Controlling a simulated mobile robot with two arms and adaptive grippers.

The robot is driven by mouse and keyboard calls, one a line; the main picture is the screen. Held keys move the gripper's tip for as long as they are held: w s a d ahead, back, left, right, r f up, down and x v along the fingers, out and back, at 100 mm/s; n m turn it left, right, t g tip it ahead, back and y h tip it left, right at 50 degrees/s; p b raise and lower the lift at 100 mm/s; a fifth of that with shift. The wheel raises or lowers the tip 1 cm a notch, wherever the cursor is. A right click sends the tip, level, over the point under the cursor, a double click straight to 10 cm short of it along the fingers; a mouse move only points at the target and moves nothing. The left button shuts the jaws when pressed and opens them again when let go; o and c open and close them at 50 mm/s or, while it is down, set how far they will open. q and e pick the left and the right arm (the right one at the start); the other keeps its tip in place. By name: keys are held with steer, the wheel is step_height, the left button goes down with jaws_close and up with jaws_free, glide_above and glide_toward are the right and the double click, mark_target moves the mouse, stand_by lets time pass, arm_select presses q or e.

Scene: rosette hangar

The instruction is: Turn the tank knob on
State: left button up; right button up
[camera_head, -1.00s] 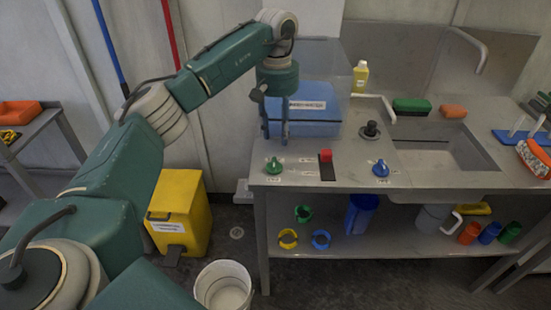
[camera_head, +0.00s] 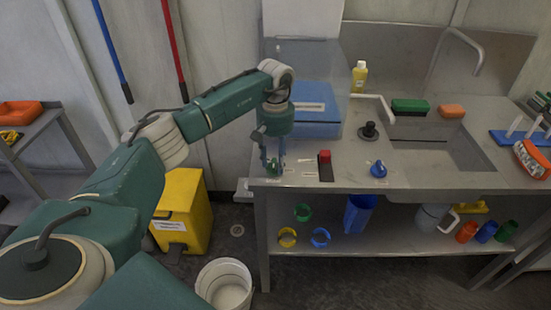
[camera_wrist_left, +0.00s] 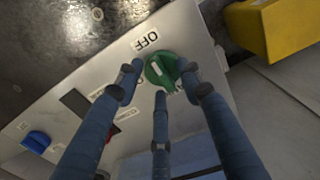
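A green knob (camera_head: 273,169) sits on the front left of the steel counter (camera_head: 345,175). My left gripper (camera_head: 273,158) points down over it with its fingers apart. In the left wrist view the green knob (camera_wrist_left: 160,70) lies among the three blue-grey fingertips (camera_wrist_left: 160,75); whether they touch it is unclear. An OFF label (camera_wrist_left: 146,41) is beside the knob, and another label is partly hidden by a finger. A blue knob (camera_head: 378,169) is farther right on the counter. My right gripper is out of view.
A red block on a dark slot (camera_head: 325,160) stands between the knobs. The sink (camera_head: 440,150) lies right. A yellow bin (camera_head: 182,205) and white bucket (camera_head: 225,285) stand on the floor.

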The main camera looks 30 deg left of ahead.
arm_select(q)
jaws_close()
steer(key=n, duration=0.4)
steer(key=shift+w+b, duration=0.1)
steer(key=shift+b, duration=0.3)
steer(key=n, duration=0.5)
steer(key=shift+a, duration=0.15)
steer(key=n, duration=0.4)
steer(key=shift+w+a+r+n, duration=0.1)
steer(key=shift+n, duration=0.2)
steer(key=shift+a+n, duration=0.1)
steer(key=shift+n, duration=2)
